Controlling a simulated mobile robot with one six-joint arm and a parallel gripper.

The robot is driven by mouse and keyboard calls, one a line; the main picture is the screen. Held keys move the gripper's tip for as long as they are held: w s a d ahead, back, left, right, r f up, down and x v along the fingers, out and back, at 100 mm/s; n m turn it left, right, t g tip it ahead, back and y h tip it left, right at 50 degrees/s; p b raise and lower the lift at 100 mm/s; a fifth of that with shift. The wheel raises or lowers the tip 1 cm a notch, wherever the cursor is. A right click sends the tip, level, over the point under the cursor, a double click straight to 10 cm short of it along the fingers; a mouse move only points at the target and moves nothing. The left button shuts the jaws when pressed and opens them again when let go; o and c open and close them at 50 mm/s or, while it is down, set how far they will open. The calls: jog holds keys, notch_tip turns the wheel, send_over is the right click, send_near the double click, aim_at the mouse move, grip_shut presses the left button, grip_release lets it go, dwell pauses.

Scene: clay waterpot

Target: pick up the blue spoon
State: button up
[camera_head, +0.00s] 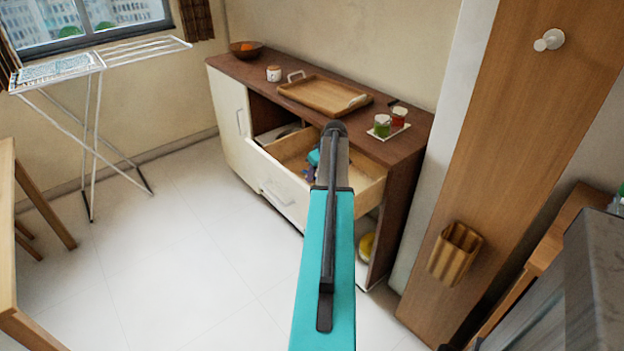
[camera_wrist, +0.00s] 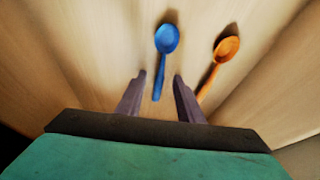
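The blue spoon (camera_wrist: 166,40) shows in the wrist view, lying on the light wooden bottom of the open drawer (camera_head: 368,190). Its bowl points away from me and its handle runs down between the fingers in the picture. My gripper (camera_wrist: 159,78) is open, with one dark finger on each side of the handle's line. The fingers do not visibly grip the spoon, and I cannot tell how high they are above it. In the head view my gripper (camera_head: 312,172) is over the drawer, and my arm hides much of its inside. I cannot make out the spoon there.
An orange spoon (camera_wrist: 227,48) lies just right of the blue one, its handle reaching near the right finger. The drawer's walls stand around. On the sideboard top are a wooden tray (camera_head: 318,95), jars on a small plate (camera_head: 389,131), a cup (camera_head: 273,74) and a bowl (camera_head: 246,50).

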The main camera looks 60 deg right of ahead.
aim_at(315, 178)
jog(key=shift+c, duration=0.3)
grip_shut()
jog(key=shift+r, duration=0.1)
notch_tip(315, 178, up, 10)
jog(key=shift+b, duration=0.35)
dwell(0.3)
dwell(0.5)
